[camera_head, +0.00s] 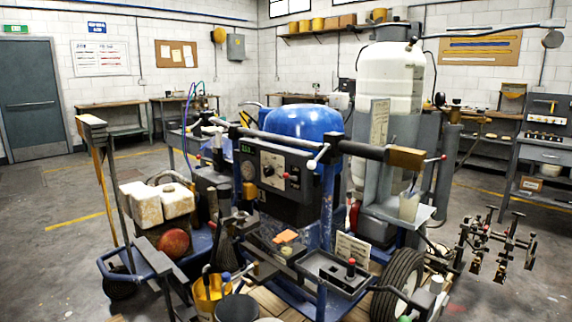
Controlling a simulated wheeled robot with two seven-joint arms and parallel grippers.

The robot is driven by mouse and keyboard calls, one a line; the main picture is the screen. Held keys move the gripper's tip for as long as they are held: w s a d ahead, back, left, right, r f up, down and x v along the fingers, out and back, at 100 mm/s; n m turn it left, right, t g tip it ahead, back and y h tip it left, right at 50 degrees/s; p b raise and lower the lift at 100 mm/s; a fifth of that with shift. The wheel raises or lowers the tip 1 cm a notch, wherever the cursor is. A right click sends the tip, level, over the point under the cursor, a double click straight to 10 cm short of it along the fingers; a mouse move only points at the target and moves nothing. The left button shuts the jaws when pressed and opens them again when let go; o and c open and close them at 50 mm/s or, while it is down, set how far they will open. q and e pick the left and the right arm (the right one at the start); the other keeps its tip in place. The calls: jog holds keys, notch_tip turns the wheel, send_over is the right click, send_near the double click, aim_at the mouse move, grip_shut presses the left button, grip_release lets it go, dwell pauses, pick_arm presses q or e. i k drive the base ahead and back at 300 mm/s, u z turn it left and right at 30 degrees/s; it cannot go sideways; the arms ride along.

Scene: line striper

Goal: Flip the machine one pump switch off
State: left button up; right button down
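The line striper machine (305,215) stands in the middle of the head view, with a blue rounded tank (303,121) on top. Its dark control panel (272,186) faces me. The panel carries a small green-lit display (247,149), a light plate with a round dial (273,170) and a gauge at the left (248,170). A narrow column of small controls (295,178) is at the panel's right. They are too small to tell which is the pump switch or how it is set. Neither of my grippers can be made out.
A dark handlebar (355,149) with a brown end crosses above the panel. A tray with a red-topped part (350,268) and a yellow bucket (212,294) stand low in front. A large white tank (391,78) rises behind. Open floor (55,240) lies at left.

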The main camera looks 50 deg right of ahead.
aim_at(285, 174)
jog(key=z, duration=0.5)
jog(key=i, duration=0.9)
jog(key=z, duration=0.5)
